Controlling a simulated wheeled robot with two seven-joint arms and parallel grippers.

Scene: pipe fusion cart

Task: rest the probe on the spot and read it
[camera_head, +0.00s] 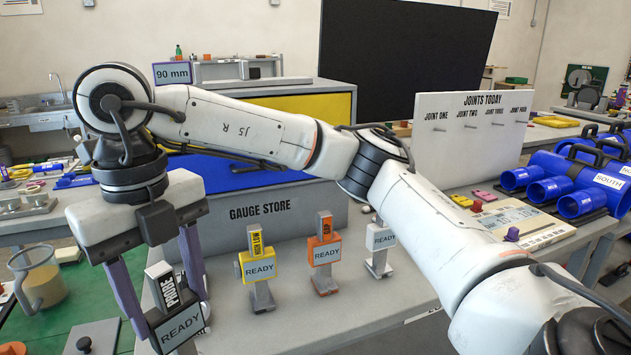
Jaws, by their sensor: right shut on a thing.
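My right arm comes in from the right and reaches across the view. Its gripper (172,308) points down at the lower left, shut on the probe (180,328). The probe is dark, with a label reading PROBE and a small screen reading READY. It looks slightly tilted; I cannot tell whether its lower end touches anything. The spot cannot be made out in this view. My left gripper is not in view.
Yellow (257,266), orange (323,254) and white (380,245) gauges stand by the GAUGE STORE panel (275,222). A JOINTS TODAY board (470,145) stands behind. Blue pipes (595,195) lie at the right. A jug (42,280) stands at far left.

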